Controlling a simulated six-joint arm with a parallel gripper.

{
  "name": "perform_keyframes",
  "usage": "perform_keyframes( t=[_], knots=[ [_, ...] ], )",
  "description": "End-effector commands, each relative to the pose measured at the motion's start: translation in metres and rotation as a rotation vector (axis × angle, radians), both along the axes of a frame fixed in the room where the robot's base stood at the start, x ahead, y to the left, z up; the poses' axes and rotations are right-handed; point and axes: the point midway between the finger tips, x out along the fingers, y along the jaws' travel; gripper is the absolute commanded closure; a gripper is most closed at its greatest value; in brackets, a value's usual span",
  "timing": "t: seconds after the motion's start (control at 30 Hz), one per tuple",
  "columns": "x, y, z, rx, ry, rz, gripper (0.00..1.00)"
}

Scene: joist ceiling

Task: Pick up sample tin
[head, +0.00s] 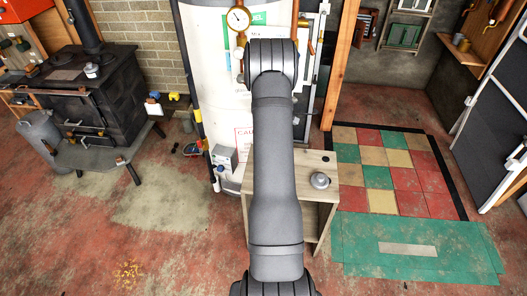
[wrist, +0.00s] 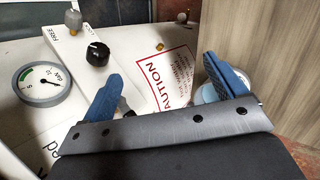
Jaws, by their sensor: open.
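A small round grey metal tin with a knob on top (head: 320,180) stands on the right part of a pale wooden cabinet top in the head view; it looks like the sample tin, though I see no label. My gripper (wrist: 163,82) is open in the wrist view, its two blue fingers spread apart with nothing clearly held between them. It faces a white panel with a caution sign. A pale round thing (wrist: 208,95) shows partly behind the right finger; I cannot tell what it is. In the head view my arm hides the gripper.
The wooden cabinet (head: 327,212) stands in front of a white cylinder (head: 208,60) with gauges and pipes. A dark stove (head: 95,95) stands left. Floor at lower left is open.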

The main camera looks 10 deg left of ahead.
Motion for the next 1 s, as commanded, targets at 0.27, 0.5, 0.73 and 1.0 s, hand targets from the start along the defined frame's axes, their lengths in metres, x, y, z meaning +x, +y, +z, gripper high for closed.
perform_keyframes(
  t=[0.27,0.5,0.73,1.0],
  knots=[
    [-0.014,0.019,-0.021,-0.171,0.147,0.115,0.11],
    [-0.032,0.038,-0.026,-0.271,0.295,0.247,0.11],
    [-0.051,0.060,-0.030,-0.324,0.435,0.394,0.11],
    [-0.058,0.068,-0.038,-0.338,0.494,0.466,0.11]
  ],
)
